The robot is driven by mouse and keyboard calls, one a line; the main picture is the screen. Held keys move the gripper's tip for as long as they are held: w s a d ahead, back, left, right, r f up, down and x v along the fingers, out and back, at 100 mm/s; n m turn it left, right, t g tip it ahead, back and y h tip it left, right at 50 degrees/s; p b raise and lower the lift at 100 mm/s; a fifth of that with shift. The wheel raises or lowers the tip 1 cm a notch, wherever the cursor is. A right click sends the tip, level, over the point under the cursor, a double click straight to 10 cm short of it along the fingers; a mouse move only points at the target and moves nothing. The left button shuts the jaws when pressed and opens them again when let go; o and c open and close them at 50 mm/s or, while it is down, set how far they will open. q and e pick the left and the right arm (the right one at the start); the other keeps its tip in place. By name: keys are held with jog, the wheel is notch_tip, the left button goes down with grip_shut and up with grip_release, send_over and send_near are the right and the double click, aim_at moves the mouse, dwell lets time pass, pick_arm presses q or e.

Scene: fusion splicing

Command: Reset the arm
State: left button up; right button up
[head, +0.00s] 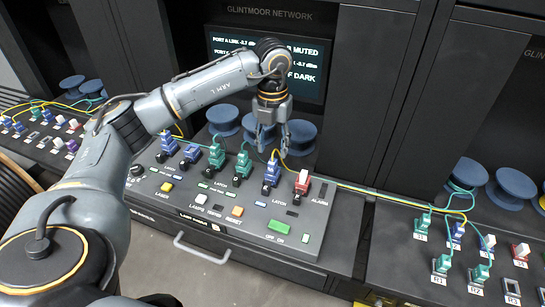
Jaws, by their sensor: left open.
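My left arm comes in from the left and reaches across to the panel in the head view. My left gripper (271,138) points down with its fingers apart and nothing seen between them. It hangs above the back part of the control panel (190,207), near a blue connector (271,174) and a red connector (302,181). The panel also bears green connectors (216,154) and other blue connectors (168,143). The fingertips seem apart from the connectors, but the exact height is hard to tell. My right gripper is not in view.
A dark screen (225,45) with white text stands behind the arm, partly hidden by it. Blue spools (300,135) sit behind the panel. Side panels with more connectors flank it, at left and right (393,250). Yellow and green fibres run between connectors. A drawer handle (200,250) sticks out in front.

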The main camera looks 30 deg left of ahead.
pick_arm(q)
notch_tip(320, 180, up, 6)
jog(key=shift+r, duration=0.15)
jog(key=shift+d, duration=0.1)
